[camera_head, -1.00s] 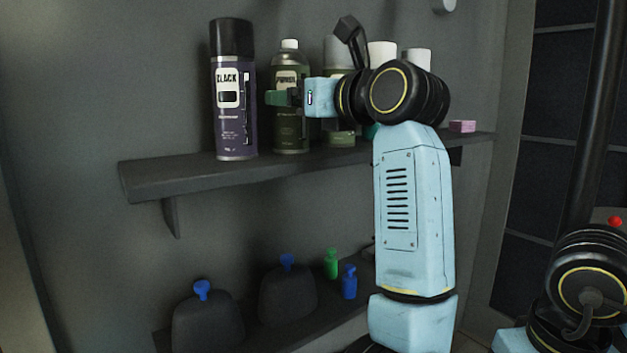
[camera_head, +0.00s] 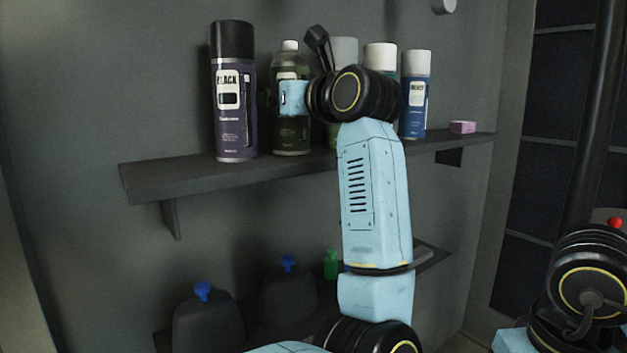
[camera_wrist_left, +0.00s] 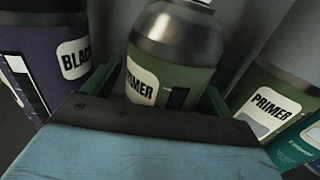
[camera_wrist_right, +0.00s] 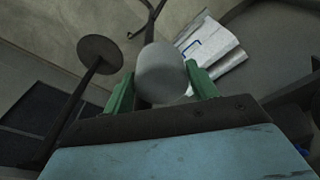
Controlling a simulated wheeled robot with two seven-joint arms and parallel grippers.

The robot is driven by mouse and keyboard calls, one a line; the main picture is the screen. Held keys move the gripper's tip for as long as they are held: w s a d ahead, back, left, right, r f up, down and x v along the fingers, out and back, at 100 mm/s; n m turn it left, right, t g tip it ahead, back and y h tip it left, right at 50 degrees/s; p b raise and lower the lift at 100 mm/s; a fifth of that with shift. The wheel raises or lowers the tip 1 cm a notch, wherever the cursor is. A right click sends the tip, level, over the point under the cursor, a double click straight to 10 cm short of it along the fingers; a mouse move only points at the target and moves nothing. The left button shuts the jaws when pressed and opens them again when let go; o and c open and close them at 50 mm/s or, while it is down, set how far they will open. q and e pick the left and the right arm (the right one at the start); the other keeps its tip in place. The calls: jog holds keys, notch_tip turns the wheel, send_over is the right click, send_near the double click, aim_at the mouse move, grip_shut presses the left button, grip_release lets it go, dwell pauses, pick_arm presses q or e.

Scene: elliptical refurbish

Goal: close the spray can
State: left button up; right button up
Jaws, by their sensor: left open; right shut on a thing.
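The uncapped green primer spray can (camera_head: 291,135) stands upright on the upper shelf, with a narrow pale top. It fills the middle of the left wrist view (camera_wrist_left: 180,55). My left gripper (camera_wrist_left: 157,92) is open, with green fingers on both sides of this can; I cannot tell whether they touch it. The wrist hides part of the can in the head view. My right gripper (camera_wrist_right: 160,85) is shut on a rounded white cap (camera_wrist_right: 162,70), seen only in the right wrist view. In the head view its fingers are out of sight.
A purple-black can (camera_head: 234,100) stands left of the primer. White-capped cans, including a blue one (camera_head: 415,95), stand to the right, partly behind my arm. A pink block (camera_head: 462,127) lies near the right end. Dark containers with blue tops (camera_head: 203,290) sit lower.

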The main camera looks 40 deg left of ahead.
aim_at(286, 54)
pick_arm(q)
jog(key=c, duration=1.3)
jog(key=shift+d+r, duration=0.1)
jog(key=shift+r, duration=0.05)
pick_arm(e)
jog(key=shift+r, duration=0.1)
